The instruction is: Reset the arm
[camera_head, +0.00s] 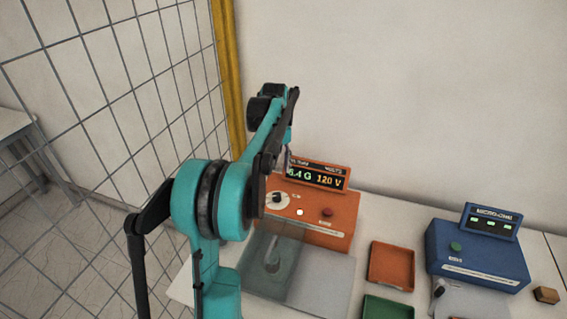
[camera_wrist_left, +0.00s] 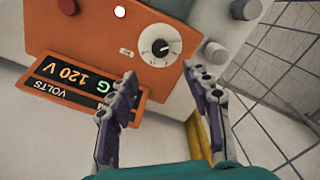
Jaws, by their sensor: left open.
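My left arm (camera_head: 222,195) is teal and black and reaches from the lower left over the table in the head view. Its gripper is mostly hidden behind the arm there, beside the display of the orange machine (camera_head: 325,212). In the left wrist view my left gripper (camera_wrist_left: 160,83) is open, with its two fingers apart and nothing between them. The orange machine (camera_wrist_left: 90,40) fills the upper left of that view, with a dial (camera_wrist_left: 160,46) just beyond the fingertips. Its display (camera_wrist_left: 80,85) reads 120 V. I see no contact between the fingers and the machine. My right gripper is not in view.
A blue machine (camera_head: 475,255) stands on the right of the white table (camera_head: 375,205). An orange tray (camera_head: 391,266) and a green tray (camera_head: 388,308) lie between the machines. A small wooden block (camera_head: 545,295) is at the far right. A wire mesh fence (camera_head: 110,95) stands at left.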

